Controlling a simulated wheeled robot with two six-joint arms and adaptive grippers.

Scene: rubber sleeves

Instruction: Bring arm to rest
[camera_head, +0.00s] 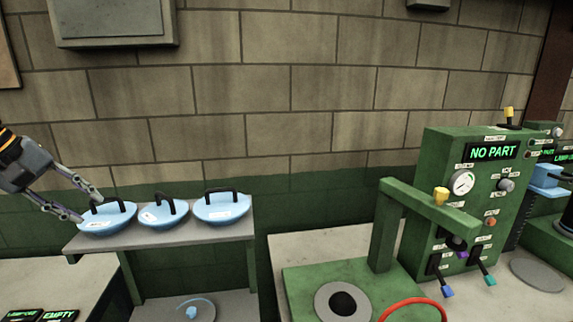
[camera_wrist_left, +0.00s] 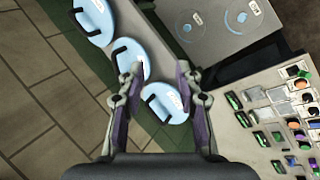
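My left gripper (camera_head: 88,205) is open at the left end of the shelf, its fingertips by the leftmost blue lid (camera_head: 105,224), which has a black handle. In the left wrist view my gripper (camera_wrist_left: 159,72) has its fingers wide apart with nothing clamped. The nearest blue lid (camera_wrist_left: 171,97) shows between the fingers; I cannot tell whether they touch it. Two more blue lids with black handles, the middle one (camera_head: 163,218) and the right one (camera_head: 221,211), sit in a row on the same shelf. My right gripper is not in view.
The grey shelf (camera_head: 185,236) stands against a block wall. Below it is a grey surface with a pale blue disc (camera_head: 192,312). A green machine (camera_head: 445,160) showing "NO PART" stands at right. A table (camera_wrist_left: 262,120) holding several small coloured pieces lies right in the wrist view.

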